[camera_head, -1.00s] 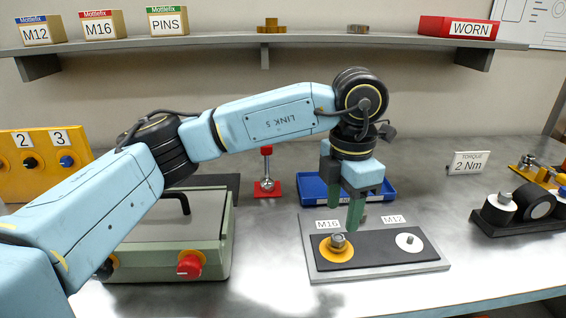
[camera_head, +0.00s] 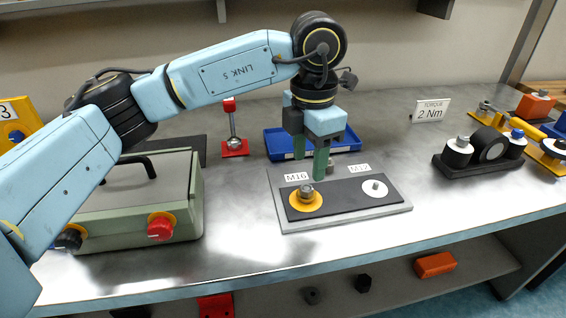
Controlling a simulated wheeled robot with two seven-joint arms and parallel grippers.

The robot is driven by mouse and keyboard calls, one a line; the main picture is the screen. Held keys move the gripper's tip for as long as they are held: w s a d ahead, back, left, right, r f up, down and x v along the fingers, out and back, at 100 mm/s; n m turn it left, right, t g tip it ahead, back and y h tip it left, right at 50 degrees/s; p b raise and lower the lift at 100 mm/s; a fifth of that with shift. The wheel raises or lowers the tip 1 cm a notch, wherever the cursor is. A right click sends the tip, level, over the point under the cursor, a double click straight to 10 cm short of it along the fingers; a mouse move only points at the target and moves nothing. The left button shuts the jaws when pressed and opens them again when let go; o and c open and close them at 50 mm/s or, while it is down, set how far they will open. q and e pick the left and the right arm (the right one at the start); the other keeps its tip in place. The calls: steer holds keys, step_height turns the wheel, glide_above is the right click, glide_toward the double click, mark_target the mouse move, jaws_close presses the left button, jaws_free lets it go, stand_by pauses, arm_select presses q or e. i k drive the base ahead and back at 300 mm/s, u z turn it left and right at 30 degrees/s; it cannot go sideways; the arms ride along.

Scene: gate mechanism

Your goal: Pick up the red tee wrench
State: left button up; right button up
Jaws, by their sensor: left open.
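A red-topped tool with a silver stem (camera_head: 233,123) stands upright on a small red square base at the back of the bench. It may be the red tee wrench, but its head is too small to tell for sure. My left gripper (camera_head: 310,160) points down with green fingers apart and nothing between them. It is to the right of the red-topped tool, in front of the blue tray and above the back of the M16/M12 plate. My right gripper is not in view.
The grey plate (camera_head: 350,219) holds an M16 nut on a yellow ring and a white M12 disc. A blue tray (camera_head: 350,143) is behind. A green box (camera_head: 190,200) with knobs stands left. Black-and-white rollers (camera_head: 489,148) stand right. Bench (camera_head: 420,170) is clear between plate and rollers.

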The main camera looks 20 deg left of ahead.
mark_target(233, 142)
steer(key=k, duration=1)
